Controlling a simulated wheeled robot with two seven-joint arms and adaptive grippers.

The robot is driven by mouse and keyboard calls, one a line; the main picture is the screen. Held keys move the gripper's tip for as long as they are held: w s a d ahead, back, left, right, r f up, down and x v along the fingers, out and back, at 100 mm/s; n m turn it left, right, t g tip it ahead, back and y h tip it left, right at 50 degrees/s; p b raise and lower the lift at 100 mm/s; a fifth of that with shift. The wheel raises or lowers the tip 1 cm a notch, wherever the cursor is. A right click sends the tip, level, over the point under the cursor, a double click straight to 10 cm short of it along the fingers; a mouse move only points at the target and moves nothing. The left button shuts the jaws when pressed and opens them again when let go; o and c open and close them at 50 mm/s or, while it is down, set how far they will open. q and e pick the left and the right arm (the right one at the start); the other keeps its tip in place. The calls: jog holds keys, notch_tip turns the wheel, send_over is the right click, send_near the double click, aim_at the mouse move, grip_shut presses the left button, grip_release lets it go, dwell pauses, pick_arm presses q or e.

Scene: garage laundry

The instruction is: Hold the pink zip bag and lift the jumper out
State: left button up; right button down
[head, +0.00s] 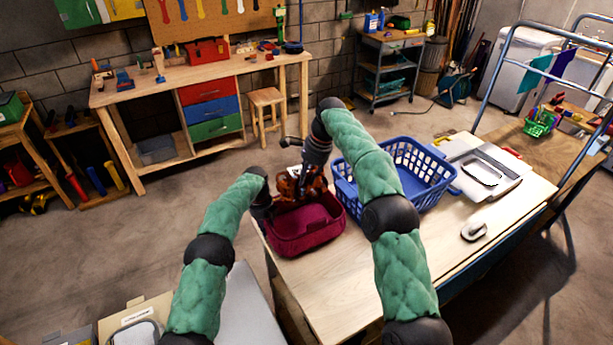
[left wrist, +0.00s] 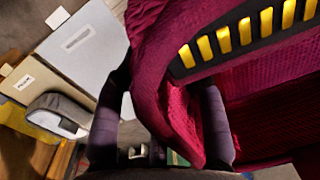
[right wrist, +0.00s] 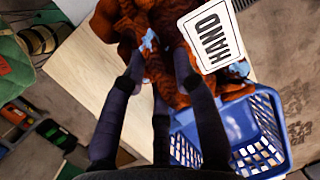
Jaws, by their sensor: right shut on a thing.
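The pink zip bag (head: 318,238) stands open at the near left end of the table. In the left wrist view its quilted wall (left wrist: 165,85) runs between my left fingers, beside a black strip with yellow zip teeth. My left gripper (head: 263,207) is at the bag's left side, its fingers apart around the wall. The rust-brown knitted jumper (head: 298,187) is bunched above the bag's mouth; whether part of it is still inside is hidden. My right gripper (right wrist: 158,72) is shut on the jumper (right wrist: 120,22) from above. A white tag reading HAND (right wrist: 208,36) hangs by it.
A blue laundry basket (head: 425,175) stands just right of the bag, close to my right arm. A pale flat tray or case (head: 482,172) lies beyond it. The table's front middle (head: 345,285) is bare.

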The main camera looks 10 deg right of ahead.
pick_arm(q)
notch_tip(320, 180, up, 12)
jog(key=shift+a, duration=0.2)
dwell(0.4)
